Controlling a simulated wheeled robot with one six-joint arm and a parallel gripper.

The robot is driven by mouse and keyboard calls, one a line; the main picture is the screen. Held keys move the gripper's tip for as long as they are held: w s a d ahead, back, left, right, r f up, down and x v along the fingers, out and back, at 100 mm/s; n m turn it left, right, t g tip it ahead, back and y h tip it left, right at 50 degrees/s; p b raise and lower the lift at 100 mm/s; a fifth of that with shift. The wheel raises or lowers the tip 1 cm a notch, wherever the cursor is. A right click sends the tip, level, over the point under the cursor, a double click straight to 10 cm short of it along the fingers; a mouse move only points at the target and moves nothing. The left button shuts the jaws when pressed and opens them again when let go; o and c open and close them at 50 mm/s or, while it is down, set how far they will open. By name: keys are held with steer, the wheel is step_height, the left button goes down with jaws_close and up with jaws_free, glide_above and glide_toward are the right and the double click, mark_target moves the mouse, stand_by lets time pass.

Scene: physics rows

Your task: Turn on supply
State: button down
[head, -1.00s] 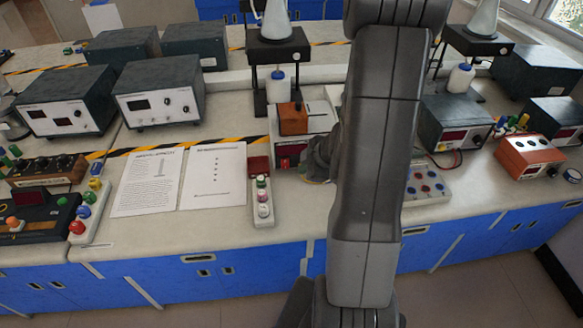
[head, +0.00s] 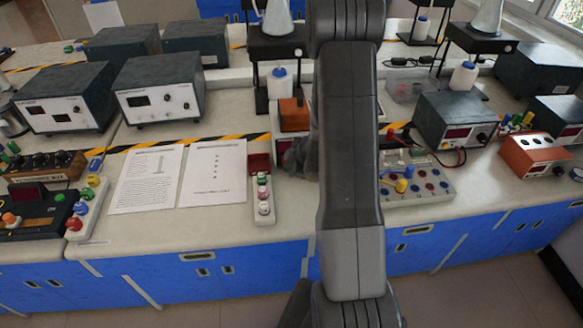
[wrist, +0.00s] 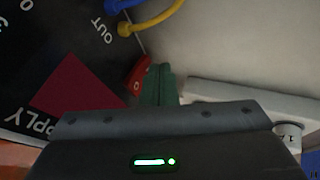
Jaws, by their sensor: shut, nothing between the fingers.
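The supply's black front panel (wrist: 60,60) fills the left of the wrist view, with "PPLY" and "OUT" lettering and a dark red display window (wrist: 78,95). A small red switch (wrist: 138,74) sits at the panel's edge. My gripper (wrist: 160,74) shows as shut greenish fingers right beside the red switch; I cannot tell whether they touch it. In the head view my gripper (head: 298,162) is a dark shape in front of the supply, mostly hiding it. An orange-brown box (head: 292,113) shows above it. The switch's setting cannot be made out.
Blue and yellow leads (wrist: 150,18) plug in near "OUT". In the head view, a button strip (head: 263,197) stands left of my gripper and a terminal board (head: 430,186) to the right. Paper sheets (head: 147,180) lie at the left. The bench front edge is close.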

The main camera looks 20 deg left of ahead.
steer(key=shift+w, duration=0.1)
stand_by(0.3)
steer(key=shift+w+a+f, duration=0.15)
steer(key=shift+r+p, duration=0.95)
